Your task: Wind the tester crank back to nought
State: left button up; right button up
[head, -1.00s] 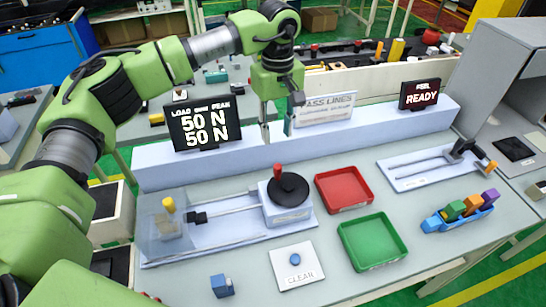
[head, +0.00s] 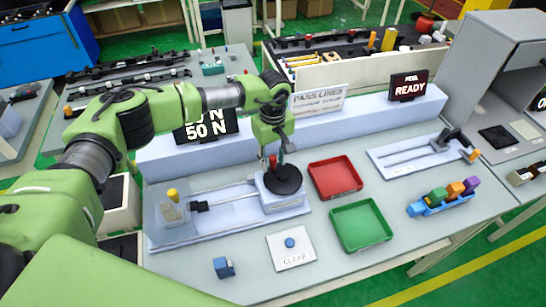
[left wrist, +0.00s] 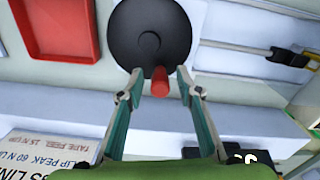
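The tester (head: 225,215) lies on the bench, with a black crank disc (head: 284,181) on its right block. A red crank knob (head: 272,161) stands on the disc's far side. My left gripper (head: 277,150) points down over the knob. In the left wrist view the open fingers (left wrist: 159,74) straddle the red knob (left wrist: 160,84), with a gap on each side. The black disc (left wrist: 148,35) lies beyond the fingertips. The load display (head: 206,127) shows 50 N on its lower line; my left arm hides part of the upper line. My right gripper is not in view.
A red tray (head: 335,190) and a green tray (head: 362,243) lie right of the crank. A CLEAR button (head: 290,243) and a small blue block (head: 223,267) lie in front. A blue holder (head: 445,207) with coloured pieces stands farther right. A READY display (head: 408,87) stands behind.

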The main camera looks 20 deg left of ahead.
pick_arm(q)
jog(key=shift+f, duration=0.1)
jog(key=shift+c, duration=0.5)
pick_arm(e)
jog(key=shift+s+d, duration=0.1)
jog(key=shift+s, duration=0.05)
pick_arm(q)
grip_shut()
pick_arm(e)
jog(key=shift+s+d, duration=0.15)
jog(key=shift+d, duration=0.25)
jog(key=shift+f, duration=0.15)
